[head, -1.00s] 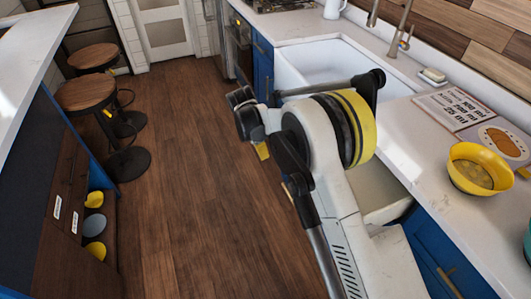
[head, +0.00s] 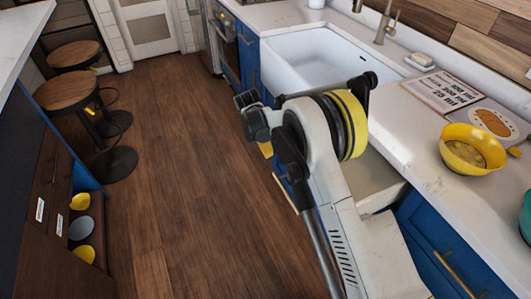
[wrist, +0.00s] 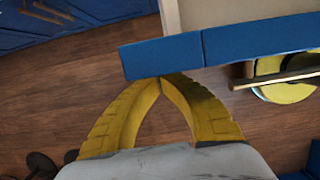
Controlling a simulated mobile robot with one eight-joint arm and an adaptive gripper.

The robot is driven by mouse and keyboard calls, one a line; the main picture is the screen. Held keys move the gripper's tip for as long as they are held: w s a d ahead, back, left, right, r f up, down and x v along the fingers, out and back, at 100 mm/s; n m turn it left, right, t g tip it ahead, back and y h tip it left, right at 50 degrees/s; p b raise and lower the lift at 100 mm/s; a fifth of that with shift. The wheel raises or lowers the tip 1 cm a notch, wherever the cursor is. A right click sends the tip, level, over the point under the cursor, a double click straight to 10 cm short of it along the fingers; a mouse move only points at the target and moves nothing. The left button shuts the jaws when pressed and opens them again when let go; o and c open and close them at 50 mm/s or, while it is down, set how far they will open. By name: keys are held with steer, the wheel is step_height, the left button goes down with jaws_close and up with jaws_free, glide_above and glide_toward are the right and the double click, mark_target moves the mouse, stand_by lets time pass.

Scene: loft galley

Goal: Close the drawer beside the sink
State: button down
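The drawer (head: 372,186) beside the sink (head: 318,62) is pulled out from under the counter; its pale inside shows in the head view, partly hidden by my arm. In the wrist view its blue front (wrist: 255,42) crosses the upper right, with a pale inner part (wrist: 200,12) behind it. A brass bar handle (wrist: 275,80) stands off the front at the right. My gripper (wrist: 160,80) has its yellow fingers closed together, tips at the lower edge of the blue front near its left end. I cannot tell if they touch. Nothing shows between them.
A yellow bowl (head: 472,150) and printed boards (head: 440,92) lie on the counter (head: 400,125). Blue cabinets (head: 440,240) with brass handles are below. Two stools (head: 68,92) and an island with shelved bowls stand at left. The wooden floor (head: 185,170) between is clear.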

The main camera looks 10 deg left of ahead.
steer(key=w+d, duration=0.6)
steer(key=d, duration=0.3)
steer(key=w+d+b, duration=0.1)
steer(key=w+d, duration=0.5)
steer(key=d, duration=0.3)
